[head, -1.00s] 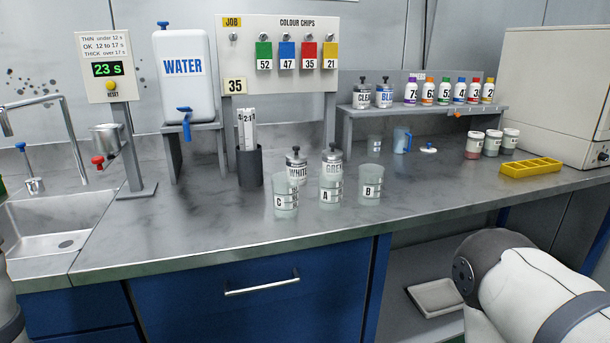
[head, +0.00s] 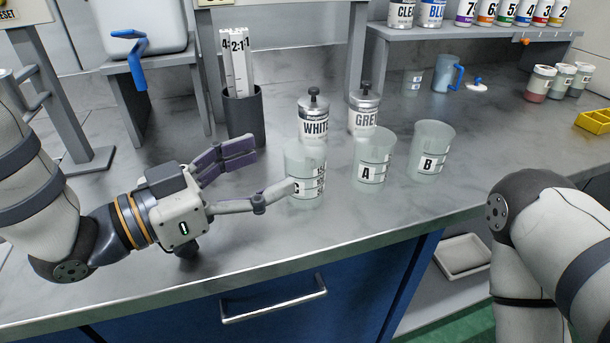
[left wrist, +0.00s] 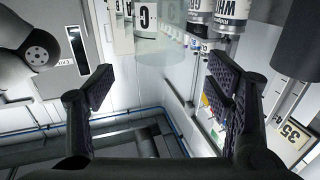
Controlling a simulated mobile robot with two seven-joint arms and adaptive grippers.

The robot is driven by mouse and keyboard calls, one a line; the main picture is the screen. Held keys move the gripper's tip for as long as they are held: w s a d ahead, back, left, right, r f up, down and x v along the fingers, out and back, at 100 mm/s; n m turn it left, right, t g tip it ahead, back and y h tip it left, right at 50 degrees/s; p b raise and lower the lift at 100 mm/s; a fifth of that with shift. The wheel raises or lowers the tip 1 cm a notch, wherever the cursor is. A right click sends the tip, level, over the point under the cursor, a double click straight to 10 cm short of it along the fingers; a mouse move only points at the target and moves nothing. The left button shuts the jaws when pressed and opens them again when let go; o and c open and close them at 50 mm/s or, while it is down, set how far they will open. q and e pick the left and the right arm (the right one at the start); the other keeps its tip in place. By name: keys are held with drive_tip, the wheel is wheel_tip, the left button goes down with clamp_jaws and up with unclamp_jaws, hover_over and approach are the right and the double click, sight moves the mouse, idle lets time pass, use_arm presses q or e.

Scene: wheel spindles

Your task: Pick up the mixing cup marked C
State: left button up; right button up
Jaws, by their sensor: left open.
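The mixing cup marked C (head: 306,162) is a clear, pale cup standing upright on the grey counter, leftmost of three cups. It also shows in the left wrist view (left wrist: 160,22), at the top, beyond and between the fingers. My left gripper (head: 273,168) is open just left of the cup, its fingers pointing at it. The near fingertip overlaps the cup's lower left side and partly covers its label; I cannot tell whether they touch. In the left wrist view the open gripper (left wrist: 160,78) has nothing between its pads. My right gripper is out of view.
Cups A (head: 373,158) and B (head: 432,150) stand right of cup C. The WHITE can (head: 313,122) and GREY can (head: 363,112) stand close behind. A dark holder with sticks (head: 244,115) is behind my left fingers. Counter in front of the cups is clear.

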sight(287, 157)
use_arm(q)
drive_tip(key=shift+w+d, duration=0.25)
drive_tip(key=shift+d, duration=0.3)
drive_tip(key=x, duration=0.6)
drive_tip(key=shift+w+d+r, duration=0.1)
drive_tip(key=shift+w, duration=0.1)
drive_tip(key=c, duration=1.2)
